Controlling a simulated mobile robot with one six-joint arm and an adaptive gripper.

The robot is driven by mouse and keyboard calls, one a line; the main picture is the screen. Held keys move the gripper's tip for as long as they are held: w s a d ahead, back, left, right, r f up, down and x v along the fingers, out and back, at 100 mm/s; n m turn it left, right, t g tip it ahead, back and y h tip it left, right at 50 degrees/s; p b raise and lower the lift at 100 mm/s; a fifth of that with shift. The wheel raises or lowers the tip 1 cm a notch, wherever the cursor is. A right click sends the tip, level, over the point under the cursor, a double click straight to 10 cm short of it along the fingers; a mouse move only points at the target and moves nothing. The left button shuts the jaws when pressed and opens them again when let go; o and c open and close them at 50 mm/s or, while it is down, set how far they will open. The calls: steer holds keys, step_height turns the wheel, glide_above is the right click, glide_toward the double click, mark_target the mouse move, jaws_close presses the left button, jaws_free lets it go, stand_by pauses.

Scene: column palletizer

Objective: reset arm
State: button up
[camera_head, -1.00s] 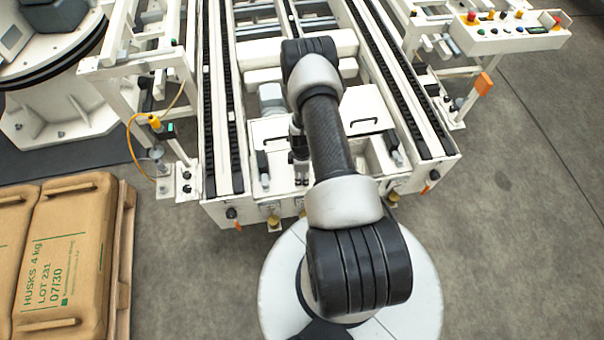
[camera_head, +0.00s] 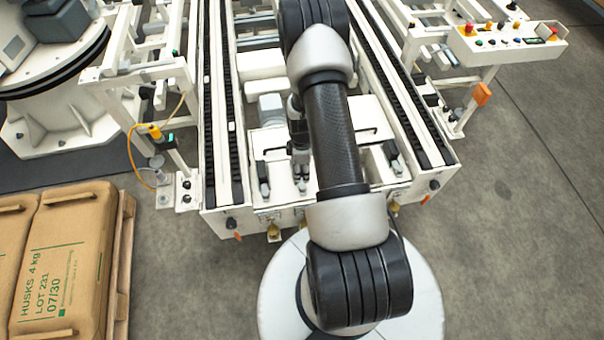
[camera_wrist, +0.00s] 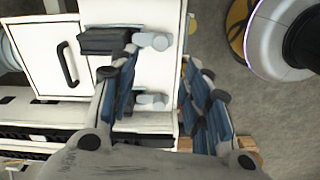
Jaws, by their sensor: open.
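My gripper (camera_wrist: 160,105) shows in the wrist view with its two blue-padded fingers spread apart and nothing between them. It hangs above the end of the white conveyor frame (camera_wrist: 160,18), near a black-handled panel. In the head view my gripper (camera_head: 301,172) is a small dark shape left of my forearm, over the near end of the conveyor (camera_head: 222,212). My arm reaches forward from its round white base and hides part of the conveyor's middle.
Sacks marked HUSKS (camera_head: 62,262) lie on a wooden pallet (camera_head: 122,262) at the lower left. A control panel (camera_head: 510,38) with coloured buttons stands at the upper right. An orange cable (camera_head: 130,145) hangs at the left frame. The grey floor (camera_head: 520,220) at the right is clear.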

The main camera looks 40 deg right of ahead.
steer(key=shift+r, duration=0.25)
stand_by(0.4)
steer(key=w+a+r+m+t, duration=0.1)
steer(key=a+r, duration=0.3)
steer(key=r, duration=0.6)
steer(key=w+a+r+m, duration=0.1)
steer(key=a+r+m, duration=0.15)
steer(key=r, duration=0.75)
steer(key=w+a+r+m+t, duration=0.1)
steer(key=a+r, duration=0.4)
steer(key=r, duration=0.6)
steer(key=s+a+r+m+t, duration=0.1)
steer(key=s+a+r+m, duration=0.1)
steer(key=s+a+r, duration=0.4)
steer(key=s+a+r+m+t, duration=0.1)
steer(key=s+a+r+m, duration=0.1)
steer(key=s+a+r, duration=0.4)
steer(key=s+r, duration=0.2)
steer(key=s, duration=0.3)
steer(key=shift+s+m+t, duration=0.3)
steer(key=shift+s+m, duration=0.05)
